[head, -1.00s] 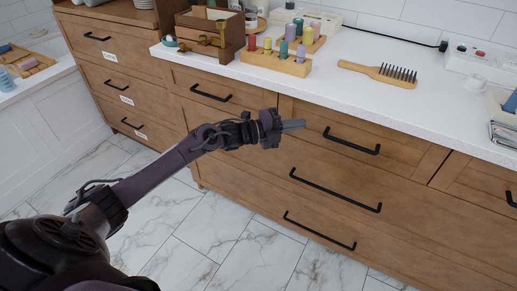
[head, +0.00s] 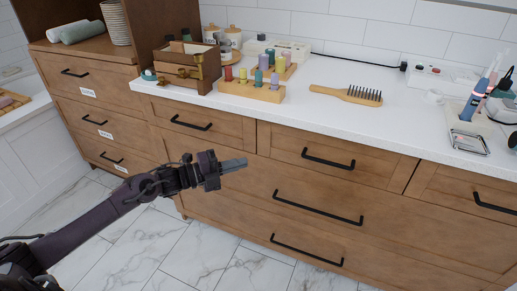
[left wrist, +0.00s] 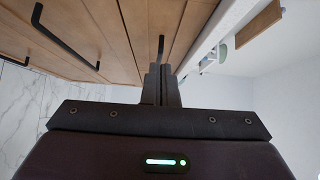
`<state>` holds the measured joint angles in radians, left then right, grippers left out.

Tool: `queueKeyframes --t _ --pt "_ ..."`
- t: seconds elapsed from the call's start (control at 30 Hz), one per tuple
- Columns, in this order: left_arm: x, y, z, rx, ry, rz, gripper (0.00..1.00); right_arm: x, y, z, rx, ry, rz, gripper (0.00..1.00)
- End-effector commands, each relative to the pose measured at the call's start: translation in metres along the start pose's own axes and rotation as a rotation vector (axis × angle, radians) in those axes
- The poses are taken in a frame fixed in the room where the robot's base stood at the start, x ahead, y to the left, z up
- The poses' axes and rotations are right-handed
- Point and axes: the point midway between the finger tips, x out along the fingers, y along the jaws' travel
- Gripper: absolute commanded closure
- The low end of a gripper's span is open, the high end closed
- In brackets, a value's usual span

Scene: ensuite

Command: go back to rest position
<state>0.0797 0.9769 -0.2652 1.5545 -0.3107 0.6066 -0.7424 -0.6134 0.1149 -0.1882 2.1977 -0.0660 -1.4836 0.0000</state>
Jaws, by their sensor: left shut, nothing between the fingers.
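My left gripper (head: 234,165) is in front of the wooden drawer cabinet, below the counter's front edge. Its fingers are together and hold nothing. In the left wrist view the shut fingers (left wrist: 162,84) point along the drawer fronts, with black handles beyond them. My left arm reaches in from the lower left of the head view. My right gripper does not show.
The wooden cabinet (head: 240,210) has several drawers with black bar handles. On the white counter (head: 300,112) stand a small wooden chest (head: 188,66), peg blocks (head: 252,90), a wooden brush (head: 347,94) and a toothbrush holder (head: 470,108). Marble floor (head: 150,247) lies clear in front.

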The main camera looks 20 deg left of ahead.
Motion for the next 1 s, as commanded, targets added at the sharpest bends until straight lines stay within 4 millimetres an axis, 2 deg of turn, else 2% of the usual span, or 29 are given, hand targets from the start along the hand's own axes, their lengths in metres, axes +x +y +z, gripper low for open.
queueKeyframes --t 0.17,0.27,0.37,0.47,0.57,0.67,0.8,1.0 --pt "-0.001 0.001 -0.001 -0.003 -0.002 0.0 1.0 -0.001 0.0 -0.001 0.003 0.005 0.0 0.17" --pt "0.005 0.014 -0.008 -0.049 -0.032 0.021 1.0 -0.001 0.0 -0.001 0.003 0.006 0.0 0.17" --pt "0.016 0.044 -0.024 -0.165 -0.113 0.073 1.0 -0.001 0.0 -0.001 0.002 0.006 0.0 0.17" --pt "0.026 0.084 -0.049 -0.34 -0.247 0.152 1.0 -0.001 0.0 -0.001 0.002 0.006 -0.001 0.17" --pt "0.026 0.122 -0.079 -0.54 -0.407 0.241 1.0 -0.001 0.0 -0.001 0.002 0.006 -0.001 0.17" --pt "0.016 0.155 -0.111 -0.743 -0.578 0.332 1.0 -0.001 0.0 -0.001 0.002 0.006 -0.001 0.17" --pt "-0.012 0.19 -0.161 -1.024 -0.83 0.463 1.0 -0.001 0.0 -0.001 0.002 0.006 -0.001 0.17" --pt "-0.054 0.211 -0.218 -1.296 -1.109 0.613 1.0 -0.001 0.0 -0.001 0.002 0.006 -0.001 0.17"
